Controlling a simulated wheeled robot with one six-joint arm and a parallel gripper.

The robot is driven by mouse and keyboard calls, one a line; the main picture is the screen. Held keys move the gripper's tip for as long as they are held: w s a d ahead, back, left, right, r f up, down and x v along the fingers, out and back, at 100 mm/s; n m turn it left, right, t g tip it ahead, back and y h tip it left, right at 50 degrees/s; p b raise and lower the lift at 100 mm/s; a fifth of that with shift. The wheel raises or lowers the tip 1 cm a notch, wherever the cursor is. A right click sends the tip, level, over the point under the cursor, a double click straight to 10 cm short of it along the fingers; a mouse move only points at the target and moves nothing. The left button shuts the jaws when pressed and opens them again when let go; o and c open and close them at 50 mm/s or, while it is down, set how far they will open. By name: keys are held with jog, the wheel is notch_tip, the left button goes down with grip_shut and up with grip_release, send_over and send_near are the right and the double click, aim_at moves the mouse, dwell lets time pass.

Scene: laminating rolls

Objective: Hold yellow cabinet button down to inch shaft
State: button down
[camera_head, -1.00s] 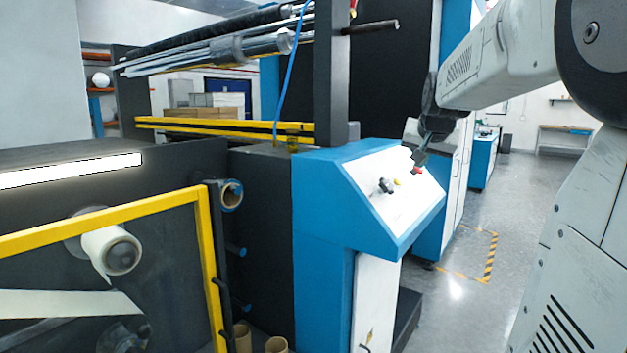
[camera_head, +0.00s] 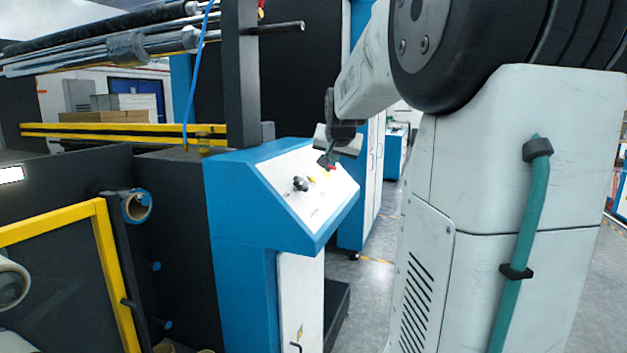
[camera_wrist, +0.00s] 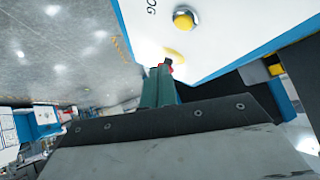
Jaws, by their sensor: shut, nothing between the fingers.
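The yellow cabinet button (camera_wrist: 185,18) sits in a metal ring on the white sloped panel (camera_wrist: 225,45), under lettering that ends in "OG". It shows small in the head view (camera_head: 312,179). My gripper (camera_wrist: 161,70) is shut and empty. Its teal fingers end beside a red button (camera_wrist: 168,62) with a yellow disc (camera_wrist: 175,53), to one side of the yellow button and apart from it. In the head view my gripper (camera_head: 325,161) is over the upper right of the panel. Whether the fingertips touch the red button cannot be told.
A black knob (camera_head: 301,184) stands on the panel left of the yellow button. The blue cabinet (camera_head: 240,215) joins the dark laminating machine, with a yellow guard frame (camera_head: 60,222). Grey floor (camera_wrist: 60,45) is open beside the cabinet.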

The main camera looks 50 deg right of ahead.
jog(key=shift+w+a+f, duration=0.3)
jog(key=shift+w+f, duration=0.5)
jog(key=shift+f, duration=0.05)
jog(key=shift+w+a+f, duration=0.3)
jog(key=shift+w+f, duration=0.45)
jog(key=shift+f, duration=0.05)
jog(key=shift+f, duration=0.1)
dwell(0.8)
jog(key=shift+w+a+f, duration=0.1)
jog(key=shift+w+f, duration=0.05)
jog(key=shift+w, duration=0.05)
jog(key=shift+w+a+f, duration=0.1)
jog(key=shift+w+f, duration=0.15)
jog(key=shift+f, duration=0.05)
dwell(0.8)
dwell(2.2)
jog(key=shift+s+d+r, duration=0.2)
jog(key=shift+s+r, duration=0.3)
jog(key=shift+r, duration=0.05)
jog(key=shift+r, duration=0.1)
jog(key=shift+s+d+r, duration=0.35)
jog(key=shift+s+r, duration=0.5)
jog(key=shift+s+d+r, duration=0.3)
jog(key=shift+s+r, duration=0.5)
jog(key=shift+r, duration=0.05)
